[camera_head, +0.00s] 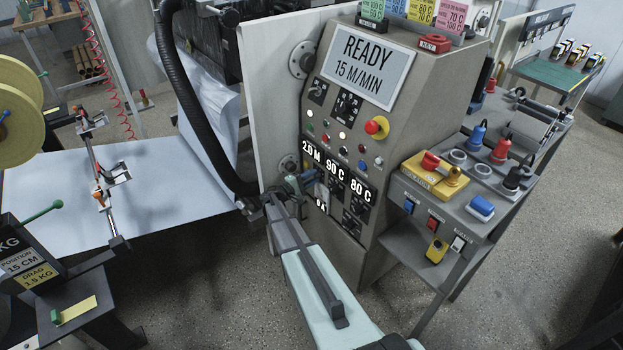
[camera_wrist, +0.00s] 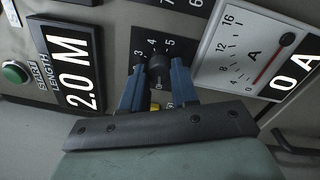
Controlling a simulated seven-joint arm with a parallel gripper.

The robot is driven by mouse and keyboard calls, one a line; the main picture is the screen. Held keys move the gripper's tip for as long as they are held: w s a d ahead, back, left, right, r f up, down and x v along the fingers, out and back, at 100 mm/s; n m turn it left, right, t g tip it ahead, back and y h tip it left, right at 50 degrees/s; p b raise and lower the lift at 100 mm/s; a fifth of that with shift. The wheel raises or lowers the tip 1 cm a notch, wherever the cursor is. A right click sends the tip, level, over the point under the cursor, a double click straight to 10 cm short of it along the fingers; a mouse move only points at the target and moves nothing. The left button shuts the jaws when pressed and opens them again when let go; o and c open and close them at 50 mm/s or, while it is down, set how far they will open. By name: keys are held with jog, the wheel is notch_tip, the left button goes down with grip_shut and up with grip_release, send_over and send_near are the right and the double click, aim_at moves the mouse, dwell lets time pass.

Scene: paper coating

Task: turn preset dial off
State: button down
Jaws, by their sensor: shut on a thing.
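The preset dial (camera_wrist: 160,63) is a small black knob on a dark numbered plate, with 3, 4 and 5 legible above it in the wrist view. My gripper (camera_wrist: 158,78) has its two blue fingers on either side of the knob and is shut on it. The fingers hide the lower numbers, and I cannot tell which mark the knob points to. In the head view my gripper (camera_head: 303,181) reaches the lower left of the grey control panel (camera_head: 300,95), where the arm hides the dial.
A length display (camera_wrist: 72,70) reading 2.0 M is left of the dial. A white ammeter (camera_wrist: 250,50) and a 0 A display (camera_wrist: 298,75) are to its right. The panel's READY screen (camera_head: 367,63) and red-and-yellow stop button (camera_head: 376,127) are higher up. A black hose (camera_head: 190,105) hangs left.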

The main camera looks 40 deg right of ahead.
jog(key=c, duration=0.9)
grip_release()
jog(key=shift+o, duration=0.2)
